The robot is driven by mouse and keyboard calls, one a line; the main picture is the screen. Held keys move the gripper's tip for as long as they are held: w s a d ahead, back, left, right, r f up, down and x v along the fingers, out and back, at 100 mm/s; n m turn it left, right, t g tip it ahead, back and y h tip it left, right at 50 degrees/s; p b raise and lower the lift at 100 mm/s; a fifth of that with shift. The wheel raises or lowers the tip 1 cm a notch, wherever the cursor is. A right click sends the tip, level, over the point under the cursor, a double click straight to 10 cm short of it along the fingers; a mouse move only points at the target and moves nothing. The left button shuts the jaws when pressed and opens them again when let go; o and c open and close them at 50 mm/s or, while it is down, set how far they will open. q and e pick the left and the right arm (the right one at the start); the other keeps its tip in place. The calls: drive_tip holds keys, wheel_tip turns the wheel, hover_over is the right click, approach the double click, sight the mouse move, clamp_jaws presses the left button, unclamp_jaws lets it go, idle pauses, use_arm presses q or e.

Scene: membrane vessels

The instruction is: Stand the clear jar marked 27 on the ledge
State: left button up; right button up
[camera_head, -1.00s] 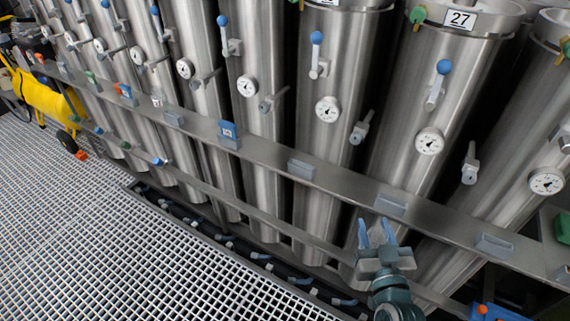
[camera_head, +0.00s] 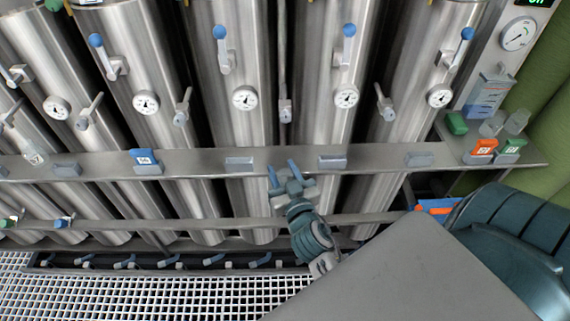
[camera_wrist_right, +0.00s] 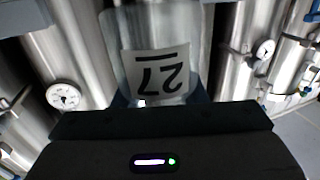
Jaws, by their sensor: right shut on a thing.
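The clear jar marked 27 (camera_wrist_right: 150,35) shows in the right wrist view, its white label reading upside down in the picture. My right gripper (camera_head: 283,170) is shut on it; dark blue finger parts show beside its lower edge in the wrist view. In the head view the clear jar cannot be made out between the blue fingertips. The ledge (camera_head: 200,163) is a long grey metal shelf across the front of the steel vessels. My right gripper is at its front edge, between two grey holders; I cannot tell its exact height. My left gripper is out of view.
A blue labelled block (camera_head: 147,157) is left. Valve handles and gauges (camera_head: 245,97) stick out above.

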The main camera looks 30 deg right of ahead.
drive_tip(key=shift+w+d+r, duration=0.3)
drive_tip(key=shift+d+r, duration=0.1)
drive_tip(key=shift+d, duration=0.05)
drive_tip(key=shift+w+d+f+p, duration=0.15)
drive_tip(key=shift+w+d+f, duration=0.1)
drive_tip(key=shift+w+d, duration=0.75)
drive_tip(key=shift+w+d+f+p, duration=0.25)
drive_tip(key=shift+w+d, duration=0.3)
drive_tip(key=shift+w, duration=0.9)
drive_tip(key=shift+w+d+f+p, duration=0.1)
drive_tip(key=shift+w+d+f, duration=0.15)
drive_tip(key=shift+w+d, duration=0.75)
drive_tip(key=shift+d+f+p+x, duration=0.1)
drive_tip(key=shift+d+p+x, duration=0.15)
drive_tip(key=shift+x, duration=0.95)
drive_tip(key=shift+d+f+p+x, duration=0.1)
drive_tip(key=shift+d+p+x, duration=0.1)
drive_tip(key=shift+x, duration=0.95)
drive_tip(key=shift+d+f+p+x, duration=0.1)
drive_tip(key=shift+d+p+x, duration=0.15)
drive_tip(key=shift+x, duration=0.95)
drive_tip(key=shift+s+f+b, duration=0.25)
drive_tip(key=shift+f+b, duration=0.15)
drive_tip(key=shift+b, duration=0.15)
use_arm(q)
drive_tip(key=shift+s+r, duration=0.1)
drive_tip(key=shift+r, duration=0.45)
